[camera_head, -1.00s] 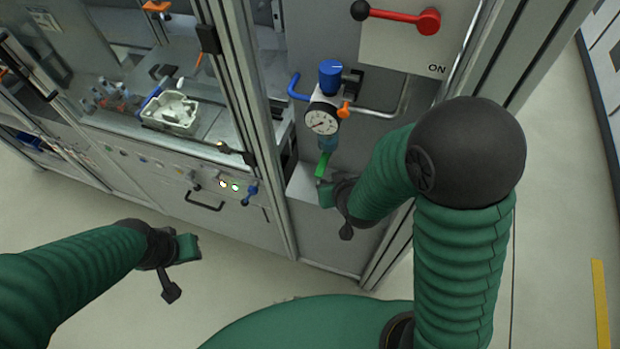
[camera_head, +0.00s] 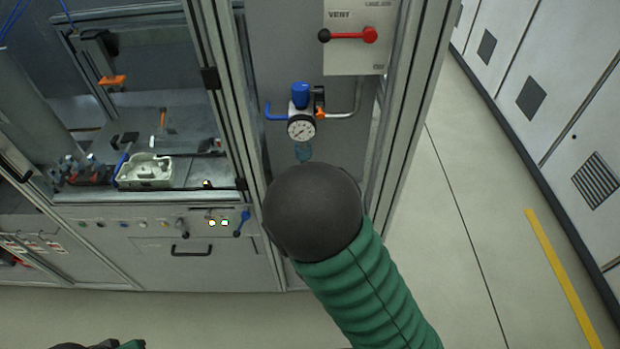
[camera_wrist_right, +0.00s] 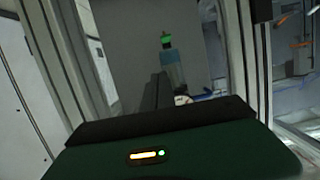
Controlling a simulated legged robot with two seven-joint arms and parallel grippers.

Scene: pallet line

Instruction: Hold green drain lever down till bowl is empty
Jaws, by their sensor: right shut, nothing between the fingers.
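The regulator's clear bluish bowl (camera_head: 303,152) shows below the pressure gauge (camera_head: 301,128) in the head view. My right arm's black joint covers what is under it, including the lever and my right gripper. In the right wrist view the bowl (camera_wrist_right: 173,70) appears upside down, with the green drain lever (camera_wrist_right: 166,41) at its end. My right gripper (camera_wrist_right: 158,88) is a dark shut shape beside the bowl, empty; whether it touches is unclear. I cannot tell the liquid level.
A blue regulator knob (camera_head: 300,95) sits above the gauge, with a red-handled switch (camera_head: 347,36) higher up. A metal frame post (camera_head: 402,130) stands right of the regulator. A machine bay with a white tray (camera_head: 145,171) is on the left. Open floor lies to the right.

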